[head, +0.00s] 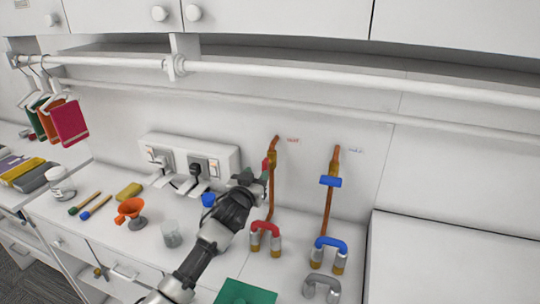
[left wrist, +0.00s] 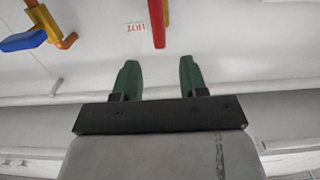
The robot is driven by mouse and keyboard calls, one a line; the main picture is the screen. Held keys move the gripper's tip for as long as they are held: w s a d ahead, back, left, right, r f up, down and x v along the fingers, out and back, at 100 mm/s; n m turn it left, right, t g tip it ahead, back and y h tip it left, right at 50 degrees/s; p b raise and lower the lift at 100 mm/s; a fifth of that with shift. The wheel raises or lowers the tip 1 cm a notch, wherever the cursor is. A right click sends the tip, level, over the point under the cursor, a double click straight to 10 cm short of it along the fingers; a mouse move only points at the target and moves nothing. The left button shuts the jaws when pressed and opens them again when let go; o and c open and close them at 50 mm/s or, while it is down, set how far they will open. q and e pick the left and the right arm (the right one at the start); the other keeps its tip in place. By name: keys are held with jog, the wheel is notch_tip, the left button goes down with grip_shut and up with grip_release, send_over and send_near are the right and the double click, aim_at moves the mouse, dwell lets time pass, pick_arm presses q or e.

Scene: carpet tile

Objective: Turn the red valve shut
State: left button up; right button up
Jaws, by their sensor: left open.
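The red valve handle (head: 265,167) is a flat red lever on the left copper pipe, roughly in line with the pipe. My left gripper (head: 250,177) is right beside it in the head view and partly hides the valve. In the left wrist view the red handle (left wrist: 157,24) lies just beyond the tips of my open left gripper (left wrist: 158,66), lined up with the gap between the two green fingers. The jaws are empty, and no contact with the handle shows. My right gripper is in neither view.
A blue valve handle (head: 330,181) sits crosswise on the right pipe. A rail (head: 300,72) runs above.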

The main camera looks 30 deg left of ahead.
aim_at(267, 158)
pick_arm(q)
jog(key=p+x, duration=0.2)
jog(key=x, duration=0.5)
jog(key=shift+w+r, duration=0.15)
jog(key=shift+w, duration=0.15)
jog(key=shift+w+a+p, duration=0.1)
jog(key=shift+w+p, duration=0.2)
jog(key=shift+w+a, duration=0.1)
jog(key=shift+w, duration=0.5)
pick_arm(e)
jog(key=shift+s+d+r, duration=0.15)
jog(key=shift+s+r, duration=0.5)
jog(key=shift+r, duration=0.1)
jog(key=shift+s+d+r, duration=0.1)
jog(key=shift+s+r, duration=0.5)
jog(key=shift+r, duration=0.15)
pick_arm(q)
jog(key=shift+c, duration=0.4)
grip_shut()
